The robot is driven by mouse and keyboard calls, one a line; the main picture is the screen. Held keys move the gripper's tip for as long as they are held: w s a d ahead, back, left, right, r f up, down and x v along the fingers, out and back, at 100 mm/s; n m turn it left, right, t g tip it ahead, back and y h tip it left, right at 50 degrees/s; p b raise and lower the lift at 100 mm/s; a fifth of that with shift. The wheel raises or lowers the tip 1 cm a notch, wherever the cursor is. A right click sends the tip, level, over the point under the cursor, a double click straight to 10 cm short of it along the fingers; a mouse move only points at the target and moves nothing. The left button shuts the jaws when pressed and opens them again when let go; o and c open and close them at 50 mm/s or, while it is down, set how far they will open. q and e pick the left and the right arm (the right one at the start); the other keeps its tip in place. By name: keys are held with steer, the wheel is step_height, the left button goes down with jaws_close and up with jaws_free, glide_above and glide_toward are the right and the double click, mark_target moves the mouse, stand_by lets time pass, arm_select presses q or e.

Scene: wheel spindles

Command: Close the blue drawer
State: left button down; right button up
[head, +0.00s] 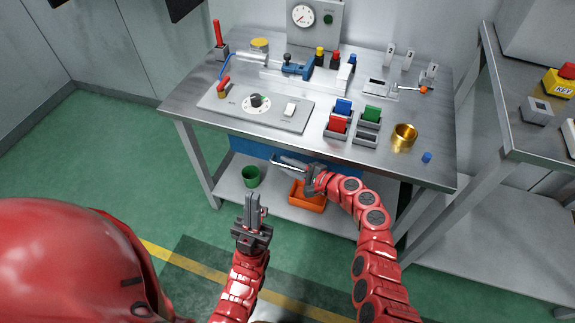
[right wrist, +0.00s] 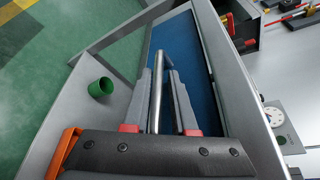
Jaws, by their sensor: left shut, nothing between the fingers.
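The blue drawer (head: 252,149) is under the workbench top, its blue front just below the front edge. In the right wrist view the blue front (right wrist: 186,72) runs along the underside of the bench; I cannot tell if a small gap is left. Its silver bar handle (right wrist: 157,85) lies between the two fingers of my right gripper (right wrist: 160,90), which are apart, with a gap beside the bar. In the head view my right gripper (head: 305,168) is at the handle and hides part of the front. My left gripper (head: 252,200) is shut and empty, in front of the bench.
An orange bin (head: 308,198) and a green cup (head: 251,176) stand on the lower shelf (head: 228,190). The bench top (head: 190,100) carries a dial panel, colored blocks in holders and a brass cup (head: 404,137). A second table (head: 500,110) stands at the right.

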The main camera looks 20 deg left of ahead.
steer(key=p+v, duration=0.1)
steer(key=v, duration=1.6)
steer(key=shift+d, duration=0.15)
steer(key=shift+s+f, duration=0.15)
